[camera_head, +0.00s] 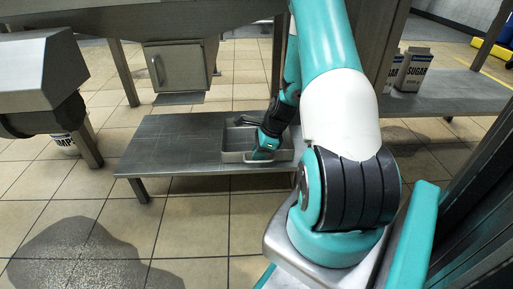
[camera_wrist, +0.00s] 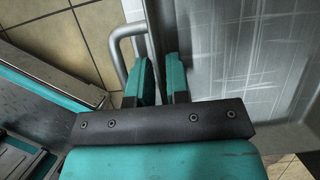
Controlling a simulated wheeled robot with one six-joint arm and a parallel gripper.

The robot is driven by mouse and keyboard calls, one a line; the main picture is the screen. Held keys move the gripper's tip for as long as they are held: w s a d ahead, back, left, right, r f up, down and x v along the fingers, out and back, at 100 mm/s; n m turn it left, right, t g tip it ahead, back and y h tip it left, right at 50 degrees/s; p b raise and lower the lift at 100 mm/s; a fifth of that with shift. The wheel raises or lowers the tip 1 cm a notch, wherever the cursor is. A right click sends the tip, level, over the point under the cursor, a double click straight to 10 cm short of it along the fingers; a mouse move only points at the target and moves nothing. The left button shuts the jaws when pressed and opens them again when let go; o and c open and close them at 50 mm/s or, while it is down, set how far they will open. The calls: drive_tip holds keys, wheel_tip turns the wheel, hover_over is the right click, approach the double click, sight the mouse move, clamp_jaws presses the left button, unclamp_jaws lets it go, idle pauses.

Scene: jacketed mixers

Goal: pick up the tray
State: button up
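The tray (camera_head: 236,156) is a shallow grey metal box on the low metal table. Its scratched floor and near wall show large at the right of the wrist view (camera_wrist: 235,60). A bent bar handle (camera_wrist: 117,47) stands out from its left side there. My gripper (camera_head: 261,153) reaches down at the tray's near side. In the wrist view its two teal fingers (camera_wrist: 162,72) stand close together with the tray's wall between them, shut on it, the left finger beside the handle. The fingertips' contact is partly hidden.
The low table (camera_head: 170,150) has free room left of the tray. A metal machine with a small door (camera_head: 178,68) hangs above and behind. Sugar boxes (camera_head: 411,70) stand on a shelf at right. A dark wet patch (camera_head: 80,255) lies on the floor at left.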

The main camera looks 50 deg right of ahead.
drive_tip(key=shift+r, duration=0.1)
drive_tip(key=shift+c, duration=0.2)
clamp_jaws()
drive_tip(key=shift+r, duration=0.1)
